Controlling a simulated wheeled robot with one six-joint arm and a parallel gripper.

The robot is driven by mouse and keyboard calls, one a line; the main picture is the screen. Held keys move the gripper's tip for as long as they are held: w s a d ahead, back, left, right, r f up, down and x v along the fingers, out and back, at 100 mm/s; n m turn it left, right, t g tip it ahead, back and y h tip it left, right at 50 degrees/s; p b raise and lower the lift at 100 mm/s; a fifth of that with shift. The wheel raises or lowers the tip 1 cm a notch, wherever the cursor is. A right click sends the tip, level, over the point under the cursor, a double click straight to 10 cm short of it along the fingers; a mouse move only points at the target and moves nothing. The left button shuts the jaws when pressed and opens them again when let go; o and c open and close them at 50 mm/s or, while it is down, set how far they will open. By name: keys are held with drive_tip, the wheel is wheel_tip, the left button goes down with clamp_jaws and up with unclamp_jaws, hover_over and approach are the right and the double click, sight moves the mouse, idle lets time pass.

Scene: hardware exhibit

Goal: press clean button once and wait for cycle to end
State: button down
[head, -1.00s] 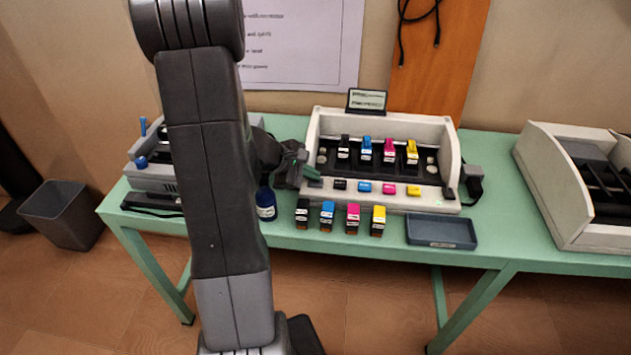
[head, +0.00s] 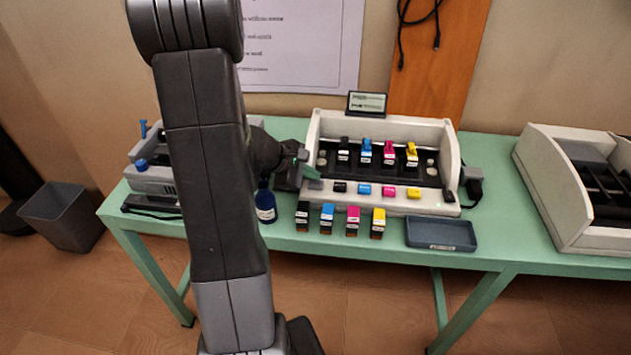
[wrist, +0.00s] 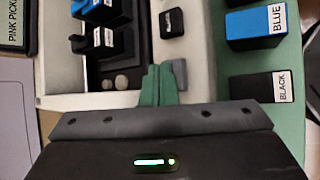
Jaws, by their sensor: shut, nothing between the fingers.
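The white printer-like machine (head: 385,203) stands on the green table and holds black, cyan, magenta and yellow cartridges (head: 366,152) in its bay. Its front ledge carries a row of small coloured keys (head: 364,189) and a plain grey button (head: 314,184) at the left end, which also shows in the wrist view (wrist: 180,74). My gripper (head: 312,172) is at the machine's left front corner. In the wrist view its green fingers (wrist: 158,84) are together and empty, right beside the grey button. I cannot tell whether they touch it. No clean label is readable.
Several loose cartridges (head: 328,217), a blue bottle (head: 266,206) and a dark tray (head: 441,233) sit in front of the machine. A small display (head: 367,102) stands behind it. A second white unit (head: 560,200) is at the right.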

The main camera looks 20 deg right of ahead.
sight(311, 185)
drive_tip(key=shift+r, duration=0.35)
drive_tip(key=shift+r+p, duration=1.8)
drive_tip(key=shift+r, duration=0.75)
drive_tip(key=shift+a+f, duration=0.1)
